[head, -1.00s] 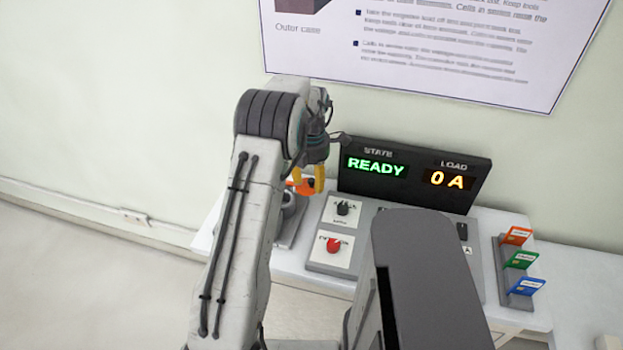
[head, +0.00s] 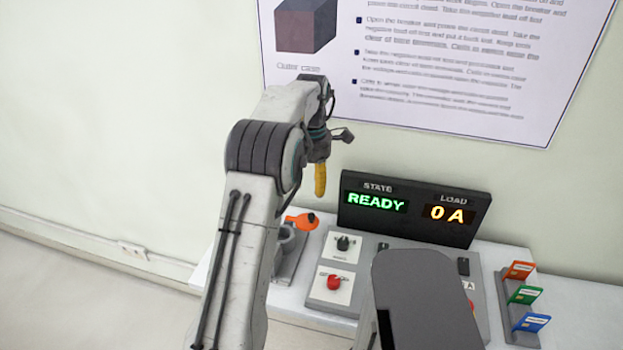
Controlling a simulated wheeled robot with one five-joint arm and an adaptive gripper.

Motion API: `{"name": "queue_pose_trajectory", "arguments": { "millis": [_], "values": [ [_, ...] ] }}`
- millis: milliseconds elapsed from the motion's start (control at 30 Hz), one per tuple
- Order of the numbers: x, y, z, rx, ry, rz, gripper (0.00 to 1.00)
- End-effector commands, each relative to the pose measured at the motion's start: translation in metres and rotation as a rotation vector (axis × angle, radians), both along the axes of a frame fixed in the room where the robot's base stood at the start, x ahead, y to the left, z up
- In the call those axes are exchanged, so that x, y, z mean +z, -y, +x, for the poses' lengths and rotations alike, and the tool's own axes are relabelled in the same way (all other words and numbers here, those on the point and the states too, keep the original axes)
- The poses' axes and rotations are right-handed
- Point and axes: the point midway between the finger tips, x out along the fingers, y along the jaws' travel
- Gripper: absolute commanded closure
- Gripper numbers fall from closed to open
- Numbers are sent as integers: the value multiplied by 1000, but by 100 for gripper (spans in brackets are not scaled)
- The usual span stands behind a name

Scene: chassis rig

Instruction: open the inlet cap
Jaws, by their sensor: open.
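An orange cap (head: 302,221) shows at the top of a grey round inlet (head: 287,238) on the bench, just right of my arm. My arm hides part of the inlet, and I cannot tell whether the cap covers its mouth or stands off it. My gripper (head: 320,180), with yellow fingertips, hangs pointing down above and slightly right of the cap. A gap shows between fingertips and cap. The gripper is open, with nothing seen in it.
A display (head: 413,208) reading READY and 0 A stands behind a panel with a black knob (head: 344,244) and a red knob (head: 334,283). Coloured cards (head: 526,296) stand at the right. A poster (head: 430,60) hangs on the wall behind.

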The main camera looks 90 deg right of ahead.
Motion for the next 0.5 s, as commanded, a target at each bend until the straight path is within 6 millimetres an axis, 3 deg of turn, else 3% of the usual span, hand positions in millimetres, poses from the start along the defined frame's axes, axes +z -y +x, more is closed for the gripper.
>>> {"name": "queue_pose_trajectory", "arguments": {
  "millis": [500],
  "values": [
    [11,-1,0,0,0,1,52]
  ]
}}
